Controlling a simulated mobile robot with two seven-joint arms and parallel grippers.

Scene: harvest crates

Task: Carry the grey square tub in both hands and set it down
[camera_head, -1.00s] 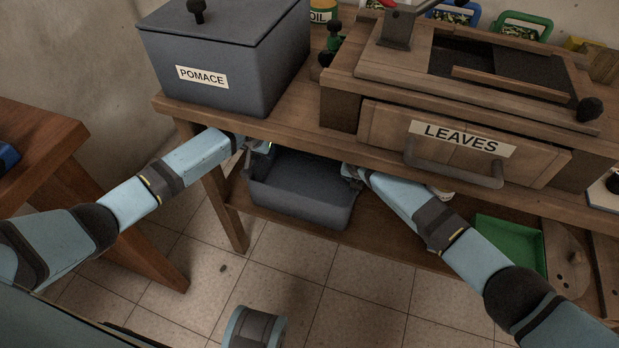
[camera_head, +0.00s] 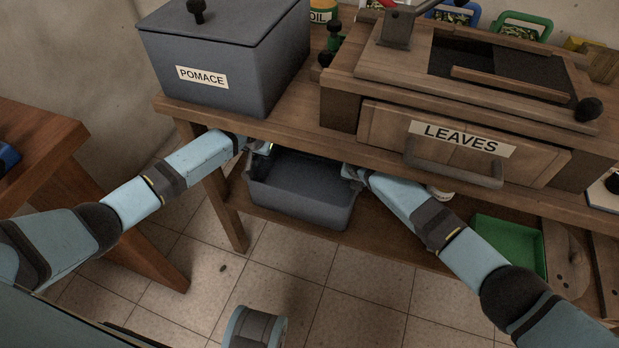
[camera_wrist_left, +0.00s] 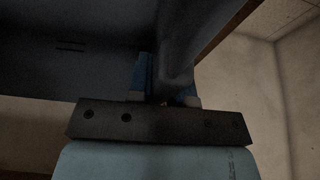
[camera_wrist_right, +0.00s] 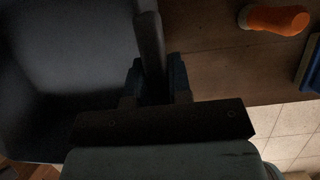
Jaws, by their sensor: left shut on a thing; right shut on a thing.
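The grey square tub (camera_head: 300,205) is at the lower shelf, under the table top. It looks upright and its visible inside looks empty. My left gripper (camera_head: 262,147) is at the tub's left rim; in the left wrist view its fingers (camera_wrist_left: 166,82) are shut on the tub wall. My right gripper (camera_head: 352,172) is at the right rim; in the right wrist view its fingers (camera_wrist_right: 157,80) are shut on the rim. The tub's back edge is hidden under the table top. I cannot tell whether its bottom touches the shelf.
The wooden table top (camera_head: 290,134) overhangs the tub, with a pomace bin (camera_head: 225,70) and a leaves drawer (camera_head: 455,142) above. A green tray (camera_head: 508,243) lies on the lower shelf to the right. An orange-handled thing (camera_wrist_right: 274,19) lies near my right gripper.

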